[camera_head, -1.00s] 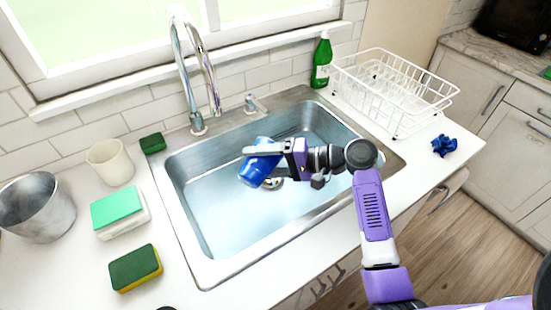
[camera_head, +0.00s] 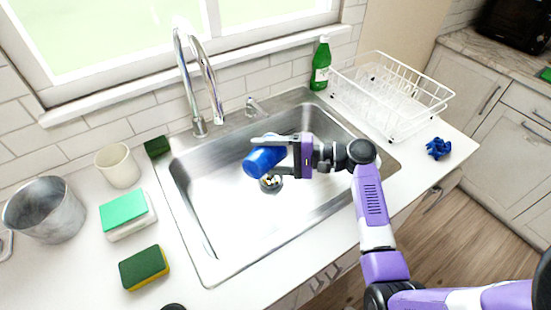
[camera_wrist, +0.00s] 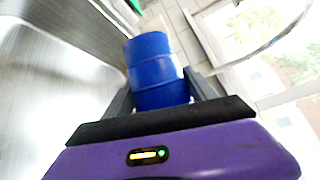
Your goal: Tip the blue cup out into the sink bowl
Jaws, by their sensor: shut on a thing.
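The blue cup (camera_head: 262,161) is held over the sink bowl (camera_head: 235,215), tilted well over, with one end pointing to the lower left in the head view. My gripper (camera_head: 272,155) is shut on the cup, its fingers on either side of it. In the wrist view the cup (camera_wrist: 155,68) sits between the fingers of my gripper (camera_wrist: 158,95). The drain (camera_head: 270,184) shows in the sink floor just below the cup. The inside of the cup is hidden, so I cannot tell what is in it.
The faucet (camera_head: 198,85) rises behind the sink. A white cup (camera_head: 118,166), a metal bucket (camera_head: 45,212) and several sponges, one yellow and green (camera_head: 145,268), stand on the left counter. A green bottle (camera_head: 320,64), a dish rack (camera_head: 388,95) and a blue crumpled cloth (camera_head: 439,148) are at the right.

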